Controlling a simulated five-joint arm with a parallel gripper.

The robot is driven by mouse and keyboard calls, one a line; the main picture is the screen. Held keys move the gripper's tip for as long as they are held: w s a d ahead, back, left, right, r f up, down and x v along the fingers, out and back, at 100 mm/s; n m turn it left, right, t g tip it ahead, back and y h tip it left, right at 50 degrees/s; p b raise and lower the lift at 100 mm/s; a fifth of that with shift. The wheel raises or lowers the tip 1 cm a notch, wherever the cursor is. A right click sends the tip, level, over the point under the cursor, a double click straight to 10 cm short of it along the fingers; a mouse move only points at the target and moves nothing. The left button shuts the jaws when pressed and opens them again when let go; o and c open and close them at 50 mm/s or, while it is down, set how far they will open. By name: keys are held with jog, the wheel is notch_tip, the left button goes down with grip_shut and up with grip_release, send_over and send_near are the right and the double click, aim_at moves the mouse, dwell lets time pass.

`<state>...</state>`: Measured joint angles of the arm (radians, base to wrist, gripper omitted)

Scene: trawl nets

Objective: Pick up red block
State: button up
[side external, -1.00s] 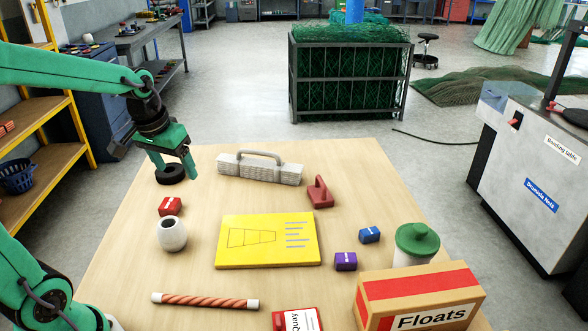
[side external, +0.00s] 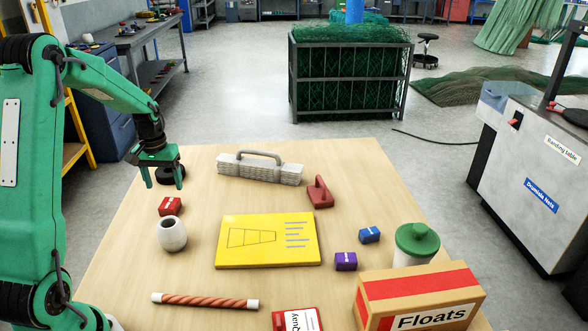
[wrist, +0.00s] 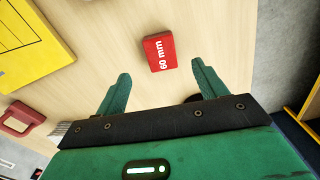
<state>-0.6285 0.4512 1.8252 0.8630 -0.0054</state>
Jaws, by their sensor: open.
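The red block (side external: 170,206) lies on the table, left of centre, just behind the white pot in the side view. In the wrist view the red block (wrist: 159,52) shows white "60 mm" lettering and sits ahead of the fingertips, between their lines. My gripper (side external: 164,184) is open and empty, above the table and a little behind the block, pointing down. In the wrist view my gripper (wrist: 160,78) has its two green fingers spread apart, with nothing between them.
A white pot (side external: 172,235) stands close in front of the block. A black ring (side external: 170,175) lies behind my gripper, partly hidden. A yellow board (side external: 266,241) lies to the right. A red-handled object (side external: 320,194) and a grey corded bundle (side external: 260,170) stand further back.

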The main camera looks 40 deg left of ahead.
aim_at(168, 204)
jog(key=shift+s+f, duration=0.1)
jog(key=shift+f, duration=3.9)
jog(key=shift+c, duration=0.4)
jog(key=c, duration=1)
